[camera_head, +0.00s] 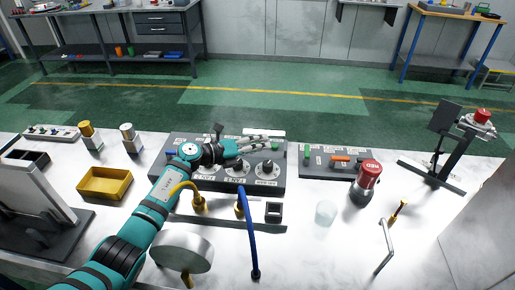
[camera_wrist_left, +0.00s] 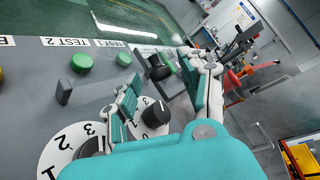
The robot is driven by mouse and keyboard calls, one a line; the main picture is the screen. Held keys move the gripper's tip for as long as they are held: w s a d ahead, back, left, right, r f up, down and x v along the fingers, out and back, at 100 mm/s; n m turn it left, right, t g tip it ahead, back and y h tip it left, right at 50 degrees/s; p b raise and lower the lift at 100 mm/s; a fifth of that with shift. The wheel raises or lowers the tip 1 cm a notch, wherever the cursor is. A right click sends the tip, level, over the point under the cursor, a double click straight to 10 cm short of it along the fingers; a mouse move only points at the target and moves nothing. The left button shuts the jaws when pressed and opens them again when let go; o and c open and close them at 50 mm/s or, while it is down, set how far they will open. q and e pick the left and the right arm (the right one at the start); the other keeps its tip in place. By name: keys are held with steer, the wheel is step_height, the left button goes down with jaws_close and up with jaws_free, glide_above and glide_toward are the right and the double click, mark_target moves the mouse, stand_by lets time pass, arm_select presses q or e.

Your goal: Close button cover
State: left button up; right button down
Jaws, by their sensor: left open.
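A red button (camera_head: 482,116) sits on a pale housing on a dark stand at the right of the table. A dark flat plate (camera_head: 446,116) stands raised beside it; it looks like an open cover, but its hinge is too small to make out. My left gripper (camera_head: 258,140) is over the grey control panel (camera_head: 264,183), far to the left of the red button. In the left wrist view, its fingers (camera_wrist_left: 165,88) are spread apart, with nothing held between them, above the panel's black knobs (camera_wrist_left: 155,113). My right gripper is out of view.
Green buttons (camera_wrist_left: 82,62) are on the panel. A panel with an orange handle (camera_head: 341,158), a red-and-black cylinder (camera_head: 370,175), a clear cup (camera_head: 325,213) and a metal lever (camera_head: 385,247) lie to the right. A yellow bin (camera_head: 104,184) stands left.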

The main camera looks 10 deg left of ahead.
arm_select(q)
steer(key=shift+c, duration=0.3)
jaws_close()
steer(key=shift+r, duration=0.1)
